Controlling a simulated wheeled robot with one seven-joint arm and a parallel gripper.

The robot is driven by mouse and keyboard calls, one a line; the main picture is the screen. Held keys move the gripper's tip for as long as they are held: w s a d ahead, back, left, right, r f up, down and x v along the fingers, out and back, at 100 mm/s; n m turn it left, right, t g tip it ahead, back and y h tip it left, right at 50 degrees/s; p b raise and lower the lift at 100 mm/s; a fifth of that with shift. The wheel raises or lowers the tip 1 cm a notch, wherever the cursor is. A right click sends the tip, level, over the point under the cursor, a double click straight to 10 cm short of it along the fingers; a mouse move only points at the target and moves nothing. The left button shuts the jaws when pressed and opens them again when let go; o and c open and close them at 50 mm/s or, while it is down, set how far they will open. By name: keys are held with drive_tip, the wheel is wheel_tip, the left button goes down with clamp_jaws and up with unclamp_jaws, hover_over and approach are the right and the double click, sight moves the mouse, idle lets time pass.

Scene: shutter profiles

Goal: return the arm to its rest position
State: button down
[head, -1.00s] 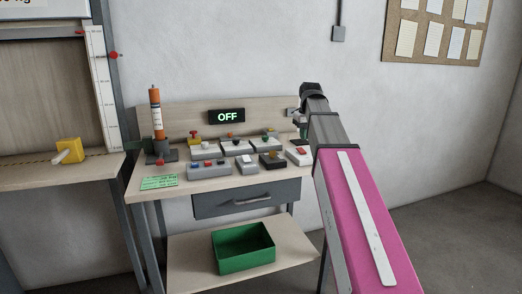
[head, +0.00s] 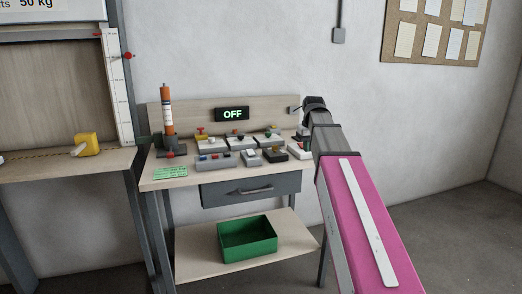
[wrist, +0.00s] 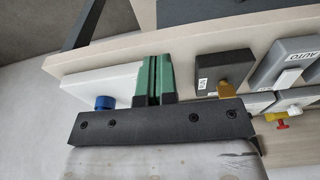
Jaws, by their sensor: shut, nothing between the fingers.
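My arm (head: 355,215), pink and grey, reaches from the lower right of the head view to the right end of the workbench. My gripper's green fingers (wrist: 154,78) show in the wrist view, pressed together with nothing between them. They are beside a white box with a blue knob (wrist: 105,102) and a dark box with a yellow-brown part (wrist: 225,72); I cannot tell whether they touch either. In the head view the gripper is small and mostly hidden by the wrist.
The workbench (head: 180,185) carries several switch boxes (head: 213,162), an orange cylinder (head: 167,108) and a sign reading OFF (head: 232,114). A green bin (head: 248,238) stands on its lower shelf. A second bench (head: 50,165) with a yellow block (head: 86,144) is at left.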

drive_tip(key=s+f+m, duration=0.1)
drive_tip(key=s+f, duration=0.6)
drive_tip(key=f, duration=0.6)
drive_tip(key=s+f+m+g, duration=0.1)
drive_tip(key=s+f, duration=0.5)
drive_tip(key=f, duration=0.7)
drive_tip(key=s+f+m, duration=0.1)
drive_tip(key=s+f, duration=0.6)
drive_tip(key=f, duration=0.5)
drive_tip(key=shift+s+f+g, duration=0.3)
drive_tip(key=shift+f, duration=0.1)
